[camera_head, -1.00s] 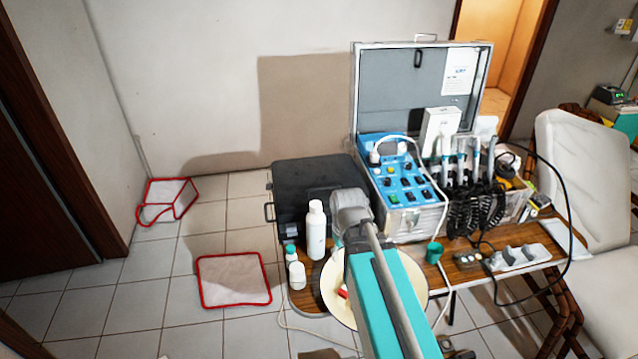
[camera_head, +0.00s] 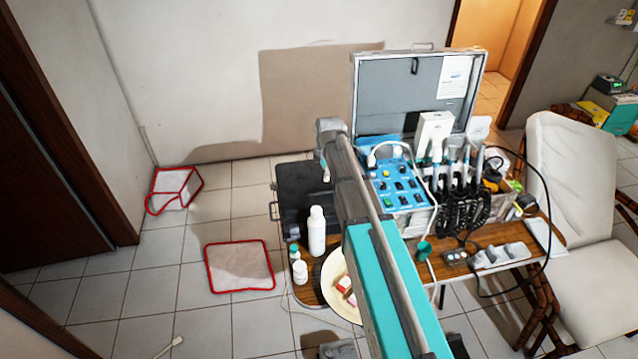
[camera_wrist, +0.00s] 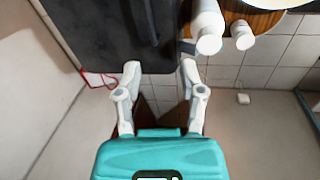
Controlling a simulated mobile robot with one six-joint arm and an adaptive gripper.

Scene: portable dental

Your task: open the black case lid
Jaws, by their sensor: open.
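The black case (camera_head: 294,185) lies flat with its lid shut on the left end of the wooden table, partly hidden behind my arm. A handle shows on its left side. In the wrist view the dark case (camera_wrist: 105,30) fills the upper left. My gripper (camera_wrist: 160,68) is open and empty, its two pale fingers apart near the case's edge. I cannot tell whether a finger touches the case. In the head view my arm reaches over the right part of the case, and the fingers cannot be made out there.
An open silver case (camera_head: 396,100) with a blue panel stands on the right. The floor left of the table is mostly free.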

